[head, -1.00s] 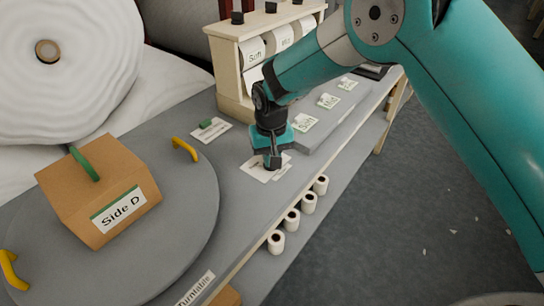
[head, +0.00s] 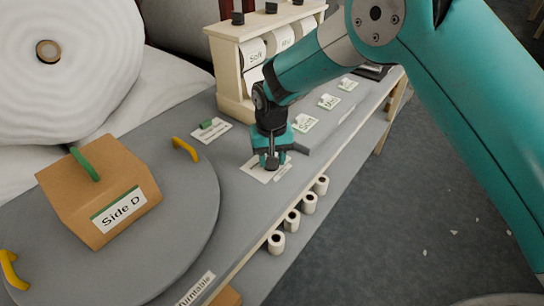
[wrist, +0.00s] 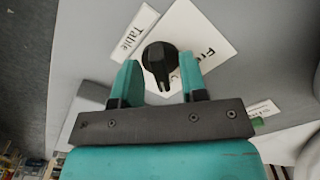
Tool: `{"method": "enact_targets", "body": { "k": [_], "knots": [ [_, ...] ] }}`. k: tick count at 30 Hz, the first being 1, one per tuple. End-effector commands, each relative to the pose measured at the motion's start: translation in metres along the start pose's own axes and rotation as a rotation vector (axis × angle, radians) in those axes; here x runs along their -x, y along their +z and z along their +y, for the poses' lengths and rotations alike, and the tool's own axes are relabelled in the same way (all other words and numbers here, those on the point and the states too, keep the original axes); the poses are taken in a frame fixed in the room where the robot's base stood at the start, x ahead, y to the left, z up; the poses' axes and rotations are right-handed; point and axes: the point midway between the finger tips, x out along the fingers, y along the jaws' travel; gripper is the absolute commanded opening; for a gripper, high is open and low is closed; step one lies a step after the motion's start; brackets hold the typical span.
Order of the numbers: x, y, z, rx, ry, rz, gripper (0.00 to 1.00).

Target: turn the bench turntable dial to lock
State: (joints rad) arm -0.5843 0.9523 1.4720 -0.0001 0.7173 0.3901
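The black dial (wrist: 160,60) sits on a white card (wrist: 196,38) in the wrist view. Its raised bar points down the picture, toward my gripper's palm. Print starting "Fr" shows on the card to the right of the dial; the rest of the card's print is hidden. A "Table" label (wrist: 134,32) lies to the left. My gripper (wrist: 161,68) is open, with one teal finger on each side of the dial; I cannot tell whether they touch it. In the head view my gripper (head: 271,160) points down over the card (head: 257,170).
The round grey turntable (head: 185,225) carries a cardboard box (head: 125,190) marked "Side D" and has yellow handles (head: 185,149). A wooden roll rack (head: 228,75) stands behind my gripper.

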Motion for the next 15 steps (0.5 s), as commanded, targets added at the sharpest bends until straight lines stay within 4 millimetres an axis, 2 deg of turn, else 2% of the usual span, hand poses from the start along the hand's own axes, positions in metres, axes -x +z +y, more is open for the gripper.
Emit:
{"method": "enact_targets", "body": {
  "k": [5,8,11,15],
  "knots": [
    [0.002,0.0,0.0,0.0,0.0,0.001,0.39],
    [0.012,-0.001,0.0,0.001,-0.001,0.002,0.39],
    [0.031,-0.001,0.0,0.0,-0.002,0.005,0.39],
    [0.066,-0.001,0.0,0.0,-0.003,0.006,0.39]
  ]
}}
